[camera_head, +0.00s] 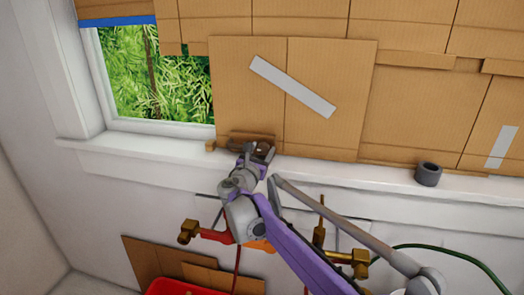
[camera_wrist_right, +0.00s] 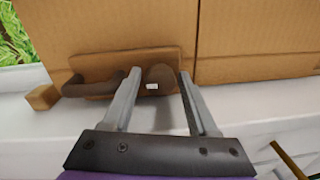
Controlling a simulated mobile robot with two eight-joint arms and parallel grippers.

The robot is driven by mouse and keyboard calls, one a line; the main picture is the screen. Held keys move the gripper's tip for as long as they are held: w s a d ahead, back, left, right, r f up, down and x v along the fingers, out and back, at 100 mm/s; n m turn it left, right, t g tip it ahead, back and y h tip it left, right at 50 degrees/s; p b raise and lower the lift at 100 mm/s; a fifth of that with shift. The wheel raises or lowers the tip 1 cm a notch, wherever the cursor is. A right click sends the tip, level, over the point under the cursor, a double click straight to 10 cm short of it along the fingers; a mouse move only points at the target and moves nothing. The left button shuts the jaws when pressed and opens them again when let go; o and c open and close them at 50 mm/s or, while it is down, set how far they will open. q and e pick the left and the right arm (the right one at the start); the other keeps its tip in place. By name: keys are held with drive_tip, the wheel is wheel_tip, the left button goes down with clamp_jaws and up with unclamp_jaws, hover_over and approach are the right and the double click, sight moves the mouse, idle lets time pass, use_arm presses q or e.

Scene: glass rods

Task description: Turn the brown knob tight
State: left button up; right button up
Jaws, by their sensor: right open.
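The brown knob (camera_wrist_right: 158,77) is round and dark, with a small white mark on its face. It sits at the right end of a brown plate (camera_wrist_right: 125,62) at the foot of the cardboard, above the sill. My right gripper (camera_wrist_right: 162,80) is open, with one finger on each side of the knob; I cannot tell whether either finger touches it. A brown curved handle (camera_wrist_right: 93,84) is left of the knob on the same plate. In the head view my right gripper (camera_head: 264,154) hides most of the knob. My left gripper is not in view.
A small wooden block (camera_wrist_right: 42,97) is on the sill at the left. A dark grey ring-shaped cylinder (camera_head: 428,174) stands on the sill at the right. Brass fittings (camera_head: 188,231) and a red container (camera_head: 178,287) are below. Cardboard (camera_head: 230,90) covers most of the window.

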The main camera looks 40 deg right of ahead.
drive_tip(key=shift+c, duration=0.3)
clamp_jaws()
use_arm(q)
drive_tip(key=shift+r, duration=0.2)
use_arm(e)
drive_tip(key=m+p, duration=0.2)
drive_tip(key=m, duration=0.1)
drive_tip(key=shift+r+m, duration=0.1)
drive_tip(key=shift+m, duration=0.2)
drive_tip(key=m+p, duration=0.3)
drive_tip(key=m, duration=0.2)
drive_tip(key=shift+y, duration=0.3)
drive_tip(key=m+p, duration=0.2)
drive_tip(key=m, duration=0.2)
drive_tip(key=shift+d+m+p, duration=0.1)
drive_tip(key=shift+m+p, duration=0.25)
drive_tip(key=shift+m, duration=0.05)
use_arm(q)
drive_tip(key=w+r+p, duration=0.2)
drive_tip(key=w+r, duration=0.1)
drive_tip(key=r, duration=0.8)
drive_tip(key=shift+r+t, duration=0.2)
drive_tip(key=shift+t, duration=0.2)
use_arm(e)
drive_tip(key=shift+m+t+y, duration=0.3)
drive_tip(key=shift+m, duration=1.6)
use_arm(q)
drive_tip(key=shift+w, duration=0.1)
